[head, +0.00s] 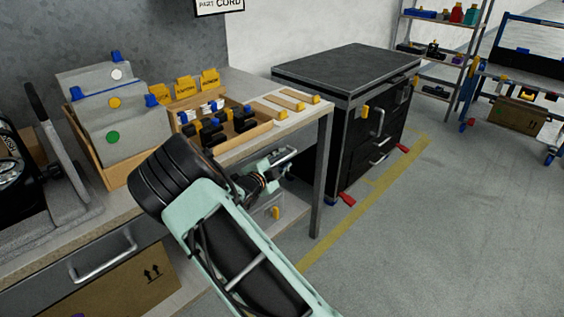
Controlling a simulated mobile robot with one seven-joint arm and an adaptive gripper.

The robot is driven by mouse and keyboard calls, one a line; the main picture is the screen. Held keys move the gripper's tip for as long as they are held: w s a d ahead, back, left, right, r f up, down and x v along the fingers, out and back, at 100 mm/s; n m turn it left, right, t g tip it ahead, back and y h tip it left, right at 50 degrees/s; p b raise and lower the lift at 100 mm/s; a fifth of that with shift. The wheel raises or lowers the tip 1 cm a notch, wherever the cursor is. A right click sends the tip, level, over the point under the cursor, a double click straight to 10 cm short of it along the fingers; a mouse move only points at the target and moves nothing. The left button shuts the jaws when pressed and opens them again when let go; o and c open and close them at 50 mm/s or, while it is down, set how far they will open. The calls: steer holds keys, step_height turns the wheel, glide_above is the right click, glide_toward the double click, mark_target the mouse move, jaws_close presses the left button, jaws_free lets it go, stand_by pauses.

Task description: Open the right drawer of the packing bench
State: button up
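The packing bench (232,152) has a light worktop and runs from the lower left to the middle. Its left drawer front (50,281) is grey with a bar handle (103,260) and looks closed. The right drawer is mostly hidden behind my arm; a metal bar handle (281,156) shows under the worktop's right end. My gripper (268,173) is beneath the worktop edge, close to this handle. Its fingers are small and partly hidden, so I cannot tell whether they touch the handle or are open or shut. How far the right drawer stands out is unclear.
On the bench are an open wooden tray (243,135) of dark parts and a crate of grey boxes (112,123). A bench leg (322,180) stands right of my gripper. A black tool cabinet (345,137) is beyond it. The floor (455,235) at right is clear.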

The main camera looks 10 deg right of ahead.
jaws_close()
stand_by(0.5)
